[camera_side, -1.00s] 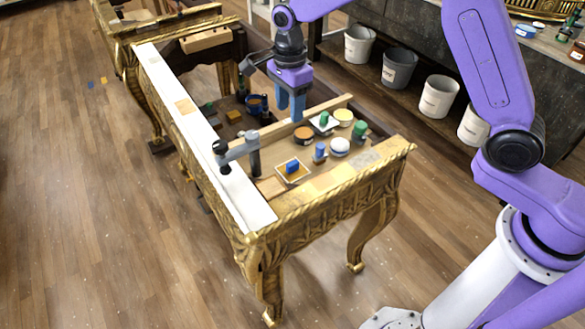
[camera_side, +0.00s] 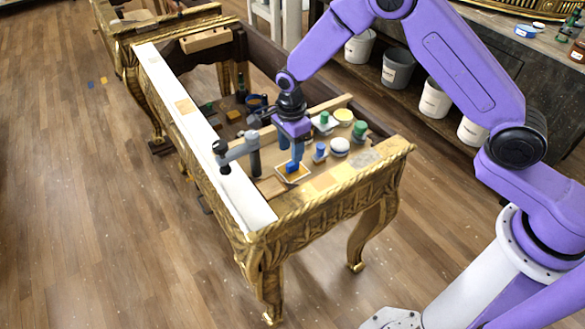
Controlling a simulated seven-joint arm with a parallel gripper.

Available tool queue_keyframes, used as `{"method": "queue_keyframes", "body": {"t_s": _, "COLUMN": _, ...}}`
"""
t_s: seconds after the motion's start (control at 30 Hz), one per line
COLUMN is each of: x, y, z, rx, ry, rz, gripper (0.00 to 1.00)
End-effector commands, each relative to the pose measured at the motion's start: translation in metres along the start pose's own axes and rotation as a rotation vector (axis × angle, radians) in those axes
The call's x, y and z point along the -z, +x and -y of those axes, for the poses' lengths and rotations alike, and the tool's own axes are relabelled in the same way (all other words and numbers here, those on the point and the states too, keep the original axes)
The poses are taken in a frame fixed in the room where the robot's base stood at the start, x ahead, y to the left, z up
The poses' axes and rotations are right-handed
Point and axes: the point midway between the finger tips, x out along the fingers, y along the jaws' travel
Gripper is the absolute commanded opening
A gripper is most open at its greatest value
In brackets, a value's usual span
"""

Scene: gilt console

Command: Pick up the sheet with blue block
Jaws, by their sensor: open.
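The sheet (camera_side: 303,177) is a small, pale square with an orange-brown face, lying on the console top near its front. The blue block (camera_side: 292,168) sits on the middle of the sheet. My gripper (camera_side: 292,160), with blue fingers, points down just above the blue block. Its fingers are open, and I see nothing held between them. The fingers partly cover the block and the far part of the sheet. I cannot tell whether the fingertips touch the block.
Right of the sheet stand a blue-topped piece (camera_side: 319,152), a white round container (camera_side: 339,147) and a green-topped bottle (camera_side: 360,131). A grey clamp (camera_side: 238,150) grips the white rail on the left. A wooden strip (camera_side: 328,105) lies behind. The front right corner is clear.

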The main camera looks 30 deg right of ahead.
Motion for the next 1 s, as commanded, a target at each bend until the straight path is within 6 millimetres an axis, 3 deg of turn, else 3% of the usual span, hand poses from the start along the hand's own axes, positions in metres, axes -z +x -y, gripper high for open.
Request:
{"method": "queue_keyframes", "body": {"t_s": 0.3, "x": 0.003, "y": 0.04, "z": -0.004, "rx": -0.003, "ry": -0.001, "rz": -0.001, "gripper": 0.47}}
{"method": "queue_keyframes", "body": {"t_s": 0.6, "x": 0.002, "y": 0.043, "z": -0.004, "rx": -0.001, "ry": -0.001, "rz": 0.0, "gripper": 0.47}}
{"method": "queue_keyframes", "body": {"t_s": 0.73, "x": 0.002, "y": 0.043, "z": -0.004, "rx": -0.001, "ry": -0.001, "rz": -0.001, "gripper": 0.04}}
{"method": "queue_keyframes", "body": {"t_s": 0.77, "x": 0.002, "y": 0.043, "z": -0.004, "rx": -0.001, "ry": -0.001, "rz": -0.001, "gripper": 0.0}}
{"method": "queue_keyframes", "body": {"t_s": 1.0, "x": 0.002, "y": 0.043, "z": -0.004, "rx": -0.001, "ry": -0.001, "rz": -0.001, "gripper": 0.0}}
